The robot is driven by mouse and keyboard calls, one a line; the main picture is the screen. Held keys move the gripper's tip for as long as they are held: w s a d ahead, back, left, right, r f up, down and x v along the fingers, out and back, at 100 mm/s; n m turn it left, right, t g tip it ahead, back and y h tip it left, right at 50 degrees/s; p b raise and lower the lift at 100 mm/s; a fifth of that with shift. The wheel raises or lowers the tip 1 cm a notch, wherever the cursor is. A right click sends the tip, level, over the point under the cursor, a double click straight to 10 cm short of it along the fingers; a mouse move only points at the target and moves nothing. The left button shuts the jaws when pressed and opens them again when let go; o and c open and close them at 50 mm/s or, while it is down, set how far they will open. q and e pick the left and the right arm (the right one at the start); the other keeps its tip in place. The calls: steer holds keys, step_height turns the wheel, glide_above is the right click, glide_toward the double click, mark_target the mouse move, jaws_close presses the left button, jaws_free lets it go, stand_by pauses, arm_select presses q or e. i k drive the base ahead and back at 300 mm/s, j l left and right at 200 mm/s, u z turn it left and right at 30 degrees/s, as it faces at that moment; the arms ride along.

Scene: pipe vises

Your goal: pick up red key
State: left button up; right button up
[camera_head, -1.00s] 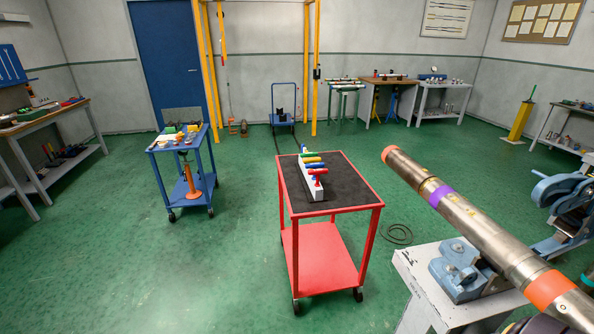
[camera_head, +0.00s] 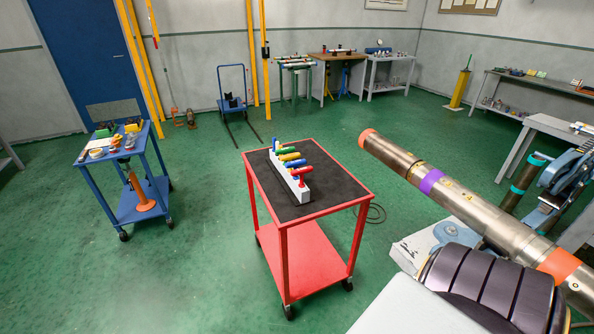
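A red key (camera_head: 302,173) stands at the near end of a white rack (camera_head: 291,182) on the black top of a red cart (camera_head: 318,209). Behind it in the same rack are a blue key (camera_head: 295,163), a yellow key (camera_head: 289,156), a green key (camera_head: 285,150) and another blue one at the far end. Neither of my grippers shows in the head view. A dark ribbed part at the lower right looks like part of my arm.
A long steel pipe (camera_head: 462,203) with orange and purple bands lies in a pipe vise at the right, close to the red cart. A blue cart (camera_head: 134,182) with small parts stands at the left. Green floor is clear in front of and left of the red cart.

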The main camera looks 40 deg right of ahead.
mark_target(301, 172)
steer(key=i+j+z, duration=0.15)
steer(key=i+z, duration=0.3)
steer(key=i+j+z, duration=0.3)
steer(key=i+z, duration=0.15)
steer(key=i+j+z, duration=0.45)
